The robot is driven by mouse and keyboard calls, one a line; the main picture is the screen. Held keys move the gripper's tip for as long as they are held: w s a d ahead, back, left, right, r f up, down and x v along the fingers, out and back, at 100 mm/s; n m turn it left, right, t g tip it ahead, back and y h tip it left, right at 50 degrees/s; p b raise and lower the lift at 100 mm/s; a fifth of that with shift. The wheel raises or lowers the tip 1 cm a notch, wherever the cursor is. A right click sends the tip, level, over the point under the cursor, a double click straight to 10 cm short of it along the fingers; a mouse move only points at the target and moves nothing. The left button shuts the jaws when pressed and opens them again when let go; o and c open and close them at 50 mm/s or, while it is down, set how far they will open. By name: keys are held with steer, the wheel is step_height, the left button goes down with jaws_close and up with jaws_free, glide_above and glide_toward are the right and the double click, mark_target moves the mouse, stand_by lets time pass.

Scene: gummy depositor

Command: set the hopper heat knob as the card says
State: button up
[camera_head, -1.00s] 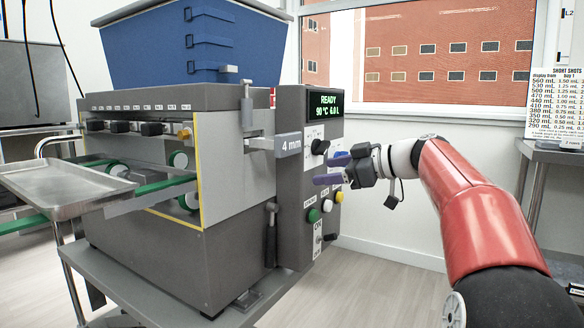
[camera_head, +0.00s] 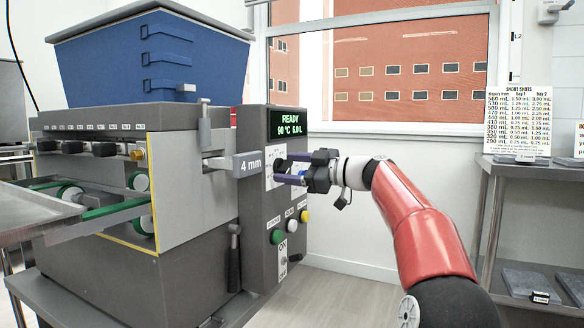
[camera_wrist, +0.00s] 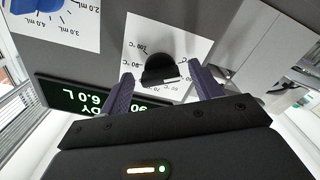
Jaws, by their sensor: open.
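The hopper heat knob (camera_wrist: 160,70) is black and round on a white dial plate (camera_wrist: 190,47) marked in degrees, in the wrist view. My gripper (camera_wrist: 163,88) is open, with one purple finger on each side of the knob; I cannot tell whether they touch it. In the head view my gripper (camera_head: 287,172) is at the front panel (camera_head: 262,205), its fingers hiding part of the knob. The display (camera_head: 289,123) reads READY, 90 °C, 6.0 L. A card (camera_head: 518,120) headed SHORT SHOTS lists mL amounts; I see no heat setting on it.
A blue dial knob (camera_wrist: 22,10) with mL marks is beside the heat dial. Green, white and yellow buttons (camera_head: 290,212) sit below my gripper. A 4 mm block (camera_head: 248,163) juts out at left. A grey table (camera_head: 540,168) stands right; the floor between is clear.

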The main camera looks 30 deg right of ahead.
steer(key=c, duration=1)
